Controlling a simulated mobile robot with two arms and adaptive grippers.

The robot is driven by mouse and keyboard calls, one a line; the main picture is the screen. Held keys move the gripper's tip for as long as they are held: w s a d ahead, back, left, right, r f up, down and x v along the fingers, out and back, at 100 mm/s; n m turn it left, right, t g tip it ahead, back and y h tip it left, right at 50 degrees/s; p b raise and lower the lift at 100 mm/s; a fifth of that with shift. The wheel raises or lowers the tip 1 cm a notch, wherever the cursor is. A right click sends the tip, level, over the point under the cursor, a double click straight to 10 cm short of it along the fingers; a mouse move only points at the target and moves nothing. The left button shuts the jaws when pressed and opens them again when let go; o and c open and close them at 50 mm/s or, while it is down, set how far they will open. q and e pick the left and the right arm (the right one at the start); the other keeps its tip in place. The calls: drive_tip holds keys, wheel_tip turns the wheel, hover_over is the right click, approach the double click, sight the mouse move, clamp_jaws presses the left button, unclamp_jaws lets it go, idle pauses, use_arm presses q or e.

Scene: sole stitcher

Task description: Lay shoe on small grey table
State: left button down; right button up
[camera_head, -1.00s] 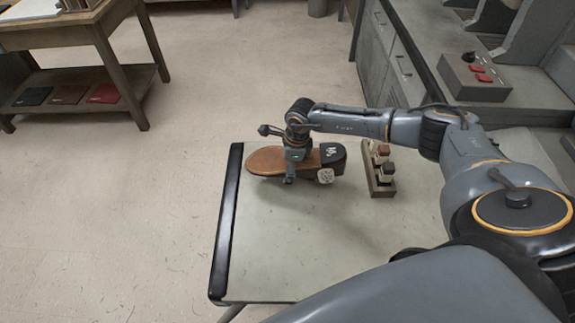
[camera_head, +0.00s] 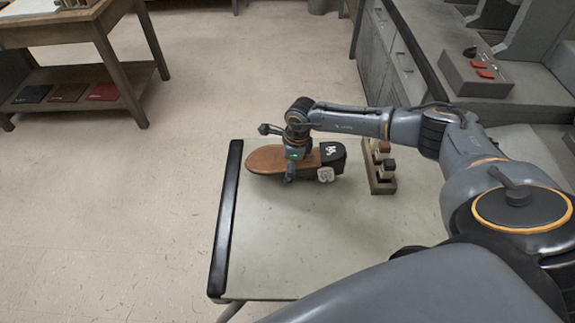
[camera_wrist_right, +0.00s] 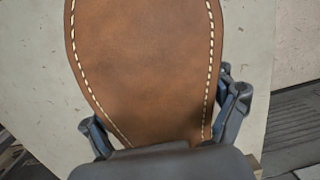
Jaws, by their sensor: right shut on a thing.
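The shoe (camera_head: 265,160) lies sole up, with a brown sole and a black heel end (camera_head: 333,154). It is over the far part of the small grey table (camera_head: 300,250); I cannot tell whether it rests on the top or hangs just above it. My right gripper (camera_head: 290,176) reaches down across its middle and is shut on it. In the right wrist view, the brown stitched sole (camera_wrist_right: 150,60) runs between the two fingers (camera_wrist_right: 165,132), one on each side. My left gripper is not in view.
A small wooden rack with blocks (camera_head: 380,168) stands on the table just right of the shoe. The table's near part is clear. A grey bench with a red-button box (camera_head: 478,75) is at the right. A wooden table (camera_head: 75,35) stands at the far left.

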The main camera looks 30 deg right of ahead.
drive_tip(key=shift+d+f+b, duration=0.15)
drive_tip(key=shift+f+b, duration=0.3)
drive_tip(key=shift+f, duration=0.15)
drive_tip(key=shift+f+b, duration=0.3)
drive_tip(key=shift+f, duration=0.05)
drive_tip(key=o, duration=1.4)
drive_tip(key=shift+d, duration=0.1)
drive_tip(key=shift+c, duration=0.2)
drive_tip(key=shift+a, duration=0.3)
drive_tip(key=shift+r, duration=0.2)
drive_tip(key=r, duration=0.5)
drive_tip(key=s+d+r, duration=0.1)
drive_tip(key=r, duration=0.1)
drive_tip(key=shift+r, duration=0.3)
